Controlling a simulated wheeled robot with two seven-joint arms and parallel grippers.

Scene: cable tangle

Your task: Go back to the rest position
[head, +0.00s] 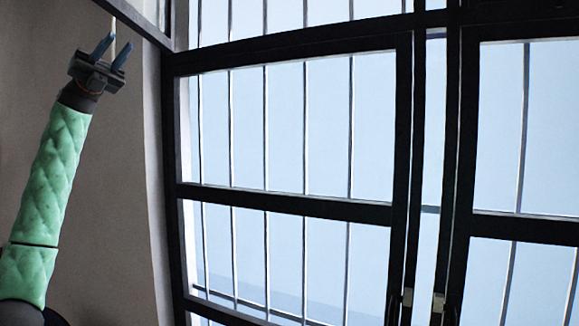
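My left gripper (118,41) is raised at the upper left, at the end of my green-sleeved arm. Its two blue fingers point up and stand apart, so it looks open. A thin pale strip shows between the fingers; I cannot tell whether it is a cable or part of the background behind. My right gripper is not in view. No cable tangle or table shows clearly.
A large dark-framed window (290,200) with thin vertical bars fills the middle and right. A plain grey wall (115,215) stands at the left, behind my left arm. No obstacle is visible touching the arm.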

